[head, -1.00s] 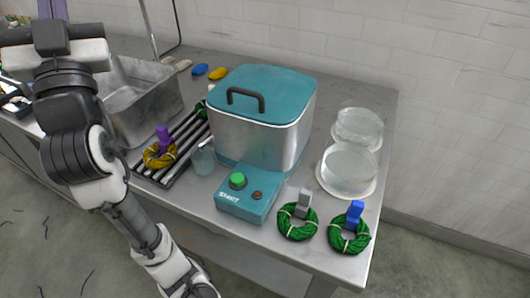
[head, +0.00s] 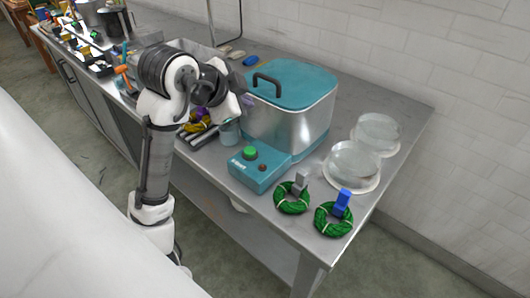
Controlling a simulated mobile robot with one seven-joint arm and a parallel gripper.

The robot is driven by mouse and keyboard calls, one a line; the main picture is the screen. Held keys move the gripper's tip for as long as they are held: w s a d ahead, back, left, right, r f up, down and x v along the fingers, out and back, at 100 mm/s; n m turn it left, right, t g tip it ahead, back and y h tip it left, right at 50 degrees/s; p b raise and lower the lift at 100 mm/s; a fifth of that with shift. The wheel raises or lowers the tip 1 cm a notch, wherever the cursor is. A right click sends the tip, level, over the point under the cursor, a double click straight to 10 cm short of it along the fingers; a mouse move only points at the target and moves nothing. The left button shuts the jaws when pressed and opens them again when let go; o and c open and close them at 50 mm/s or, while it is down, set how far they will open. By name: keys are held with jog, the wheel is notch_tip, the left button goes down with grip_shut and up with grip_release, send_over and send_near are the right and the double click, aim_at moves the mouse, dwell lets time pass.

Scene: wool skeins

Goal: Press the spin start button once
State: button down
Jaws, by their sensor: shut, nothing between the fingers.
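The spin machine (head: 285,124) is a steel tub with a teal lid and a black handle; its lid is shut. A teal control box (head: 262,178) juts from its front, with lettering on the front face. The green start button (head: 249,152) stands raised on top of the box, with a small reddish-brown knob (head: 262,167) beside it. My gripper (head: 246,101) is small and dark in the picture, at the end of my bent arm, by the machine's left side. It is above and apart from the green button, shut and empty.
Two green wool skeins, one with a grey tag (head: 300,182) and one with a blue tag (head: 342,202), lie right of the box. Two clear round dishes (head: 354,160) stand behind them. A clear cup (head: 229,131) and a dark rack (head: 196,139) are on the left.

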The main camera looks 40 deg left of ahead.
aim_at(247, 153)
jog(key=shift+s+d+f+g, duration=0.2)
jog(key=shift+s+f+g, duration=0.15)
jog(key=shift+f, duration=0.1)
jog(key=shift+f, duration=0.15)
notch_tip(247, 153, down, 8)
jog(key=b, duration=0.7)
jog(key=shift+f, duration=0.25)
dwell(1.5)
jog(key=shift+f+b, duration=0.3)
jog(key=shift+f, duration=0.1)
jog(key=shift+f+b, duration=0.45)
jog(key=shift+f, duration=0.1)
dwell(0.6)
jog(key=shift+r, duration=0.1)
jog(key=shift+r+p, duration=0.8)
jog(key=shift+r, duration=0.1)
